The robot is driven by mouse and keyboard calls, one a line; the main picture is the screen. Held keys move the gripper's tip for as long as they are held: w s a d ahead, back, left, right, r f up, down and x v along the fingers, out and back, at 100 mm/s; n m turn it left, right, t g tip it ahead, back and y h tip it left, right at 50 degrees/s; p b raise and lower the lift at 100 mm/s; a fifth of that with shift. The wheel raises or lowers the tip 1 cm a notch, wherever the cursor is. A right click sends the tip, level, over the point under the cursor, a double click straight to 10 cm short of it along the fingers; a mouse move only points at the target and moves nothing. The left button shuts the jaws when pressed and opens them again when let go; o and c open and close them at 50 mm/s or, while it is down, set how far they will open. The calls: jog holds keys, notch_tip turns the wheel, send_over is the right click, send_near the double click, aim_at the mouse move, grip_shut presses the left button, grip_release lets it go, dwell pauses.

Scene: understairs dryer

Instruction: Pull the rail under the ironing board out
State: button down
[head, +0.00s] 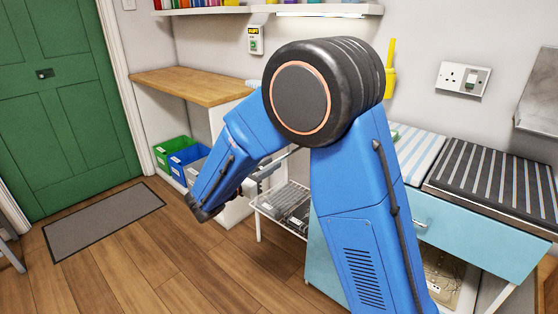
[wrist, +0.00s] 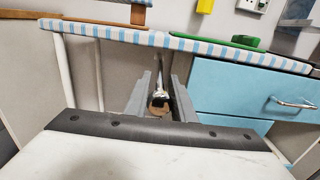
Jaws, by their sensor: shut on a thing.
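In the wrist view the ironing board (wrist: 185,43) with its blue-and-white striped cover runs across the top. Under it the metal rail (wrist: 160,96) points toward me, its round end between my fingers. My gripper (wrist: 160,106) is shut on the rail's end, one grey finger on each side. The rail's far part runs back under the board and is partly hidden. In the head view the striped board (head: 421,150) shows right of my blue arm, which hides much of the area beneath it.
A light-blue drawer (wrist: 250,92) with a metal handle is right of the rail. In the head view a low wire rack (head: 285,205) stands behind my arm, with coloured bins (head: 183,157) at left. The wooden floor (head: 150,245) at front left is clear.

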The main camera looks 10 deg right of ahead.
jog(key=v, duration=0.6)
jog(key=shift+a, duration=0.15)
jog(key=shift+s, duration=0.15)
jog(key=c, duration=1.5)
grip_release()
jog(key=shift+a, duration=0.1)
jog(key=shift+c, duration=0.2)
jog(key=v, duration=1.7)
jog(key=shift+s+a, duration=0.2)
jog(key=shift+d, duration=0.1)
